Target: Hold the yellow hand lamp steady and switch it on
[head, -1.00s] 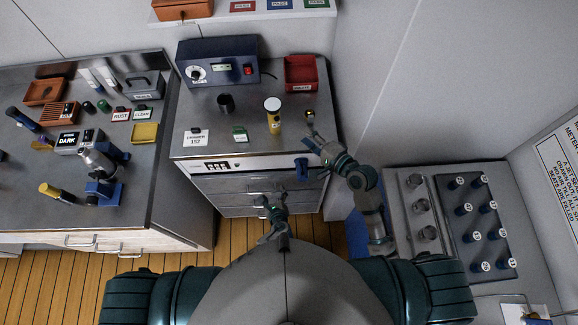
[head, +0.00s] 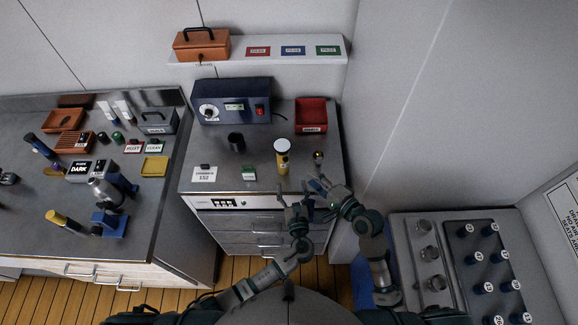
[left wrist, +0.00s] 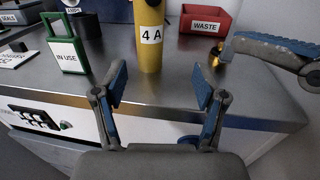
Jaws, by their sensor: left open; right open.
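The yellow hand lamp (head: 282,160) stands upright near the front of the middle bench, its pale round head up. In the left wrist view the lamp (left wrist: 150,45) carries a "4 A" label and its top is cut off. My left gripper (head: 296,203) is open and empty at the bench's front edge, just short of the lamp. Its two blue-padded fingers (left wrist: 160,88) point at the lamp, one towards each side, without touching. My right gripper (head: 325,188) is open and empty, right of the left one; part of it shows in the left wrist view (left wrist: 275,48). The lamp's switch cannot be made out.
A small brass piece (head: 318,156) stands right of the lamp. A green "IN USE" tag (left wrist: 70,52) and a white card (head: 204,174) are to its left. Behind are a dark cup (head: 236,142), a blue instrument box (head: 234,100) and a red WASTE bin (head: 311,115).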

